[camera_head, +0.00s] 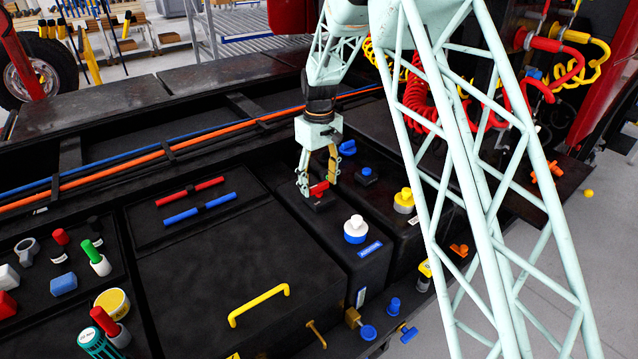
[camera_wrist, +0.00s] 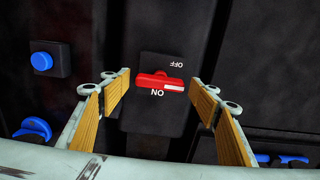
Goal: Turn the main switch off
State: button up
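The main switch is a red handle (camera_wrist: 160,82) on a black plate (camera_wrist: 150,120), between the white words OFF and ON in the wrist view. The handle lies crosswise in that view, with a pale tip at its right end. In the head view the red handle (camera_head: 319,188) sits on top of a black box. My gripper (camera_head: 317,182) points down at the switch. In the wrist view my gripper (camera_wrist: 162,92) is open, with one wood-coloured finger on each side of the handle. A gap shows between each finger and the handle.
A blue button (camera_wrist: 41,61) stands beside the switch, also seen in the head view (camera_head: 366,174). A blue-and-white cap (camera_head: 356,230) and a yellow-and-white cap (camera_head: 404,201) stand nearby. Blue and orange pipes (camera_head: 150,157) run behind. A yellow handle (camera_head: 258,303) rises from the panel in front.

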aim_at(319, 184)
jog(key=shift+r, duration=0.1)
dwell(0.3)
notch_tip(319, 184, up, 12)
dwell(0.8)
dwell(0.4)
